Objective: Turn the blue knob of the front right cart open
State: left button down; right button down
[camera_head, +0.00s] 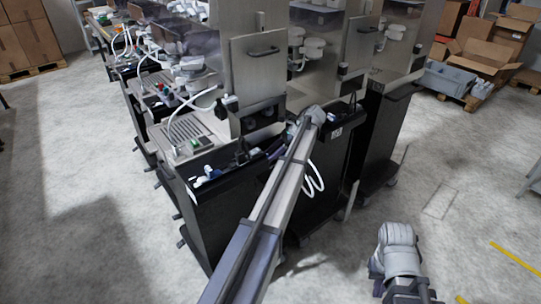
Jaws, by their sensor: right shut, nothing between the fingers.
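The nearest cart (240,222) has a dark body and a steel dispenser tower. A small blue part (208,172), seemingly a blue knob, sits with white fittings on its front ledge. Another small blue part (331,117) shows on the cart to its right (331,165), just beside the end of my long arm. I cannot tell which is the task's knob. That arm, seemingly my left, crosses in front of the nearest cart. Its fingers are not clear. My right gripper (397,233) is at the lower right, shut and empty, over the floor and apart from the carts.
More dispenser carts run back to the left with hoses and trays (187,130). White tubing (314,180) hangs between the two near carts. Cardboard boxes (487,62) and a grey bin (447,80) stand at the back right. The floor at left and right front is clear.

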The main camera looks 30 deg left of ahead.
pick_arm(q)
jog(key=shift+w+n+g+h, duration=0.15)
jog(key=shift+n+g+h, duration=0.15)
jog(key=shift+n+g, duration=0.3)
jog(key=shift+n, duration=0.4)
jog(key=shift+c, duration=1.8)
grip_release()
jog(key=shift+r, duration=0.1)
jog(key=p+v, duration=0.5)
jog(key=v, duration=0.2)
jog(key=shift+a+r, duration=0.15)
jog(key=shift+w+r+p, duration=0.15)
jog(key=shift+p, duration=0.2)
